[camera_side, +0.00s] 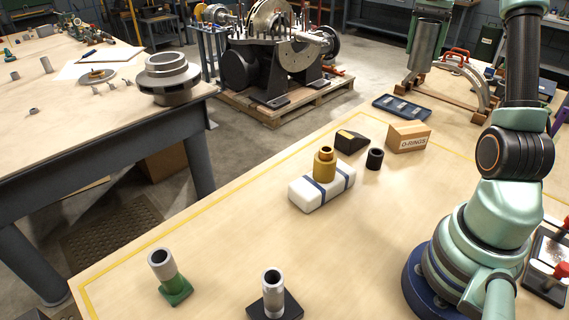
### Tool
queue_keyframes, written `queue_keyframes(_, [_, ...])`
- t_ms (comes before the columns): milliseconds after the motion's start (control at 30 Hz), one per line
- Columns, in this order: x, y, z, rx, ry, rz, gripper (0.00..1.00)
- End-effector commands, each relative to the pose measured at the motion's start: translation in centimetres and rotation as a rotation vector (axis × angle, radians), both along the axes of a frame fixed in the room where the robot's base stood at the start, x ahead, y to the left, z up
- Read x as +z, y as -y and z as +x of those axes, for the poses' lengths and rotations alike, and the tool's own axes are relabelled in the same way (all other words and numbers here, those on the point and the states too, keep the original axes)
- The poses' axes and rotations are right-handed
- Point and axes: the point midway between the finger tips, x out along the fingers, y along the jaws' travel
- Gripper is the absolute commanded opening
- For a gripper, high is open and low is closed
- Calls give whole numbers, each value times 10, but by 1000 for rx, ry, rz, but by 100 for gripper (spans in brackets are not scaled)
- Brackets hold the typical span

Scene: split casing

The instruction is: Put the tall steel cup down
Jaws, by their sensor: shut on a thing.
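My gripper (428,32) hangs at the upper right with its top cut off by the frame edge. It is shut on the tall steel cup (424,50), a grey metal cylinder, held upright in the air. The exact finger contact is hard to make out. On the bench, a steel tube on a green base (176,291) stands at the front left. Another steel tube on a black base (290,304) stands at the front centre.
A gold bushing (324,168) stands on a white block with blue bands (312,196). A black wedge (350,143), a black ring (375,159), an O-rings box (408,138) and a blue tray (401,108) lie beyond. The middle front bench is clear.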

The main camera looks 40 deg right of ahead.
Motion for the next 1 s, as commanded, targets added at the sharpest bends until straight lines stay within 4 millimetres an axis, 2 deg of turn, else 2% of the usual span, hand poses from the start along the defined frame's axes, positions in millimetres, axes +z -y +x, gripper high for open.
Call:
queue_keyframes(267, [-1, -34, -53, -49, 1, -2, 13])
queue_keyframes(600, [-23, -86, -113, -104, 1, -2, 13])
queue_keyframes(800, [-37, -107, -134, -123, 0, -1, 13])
queue_keyframes(1000, [-51, -114, -141, -129, -2, 4, 13])
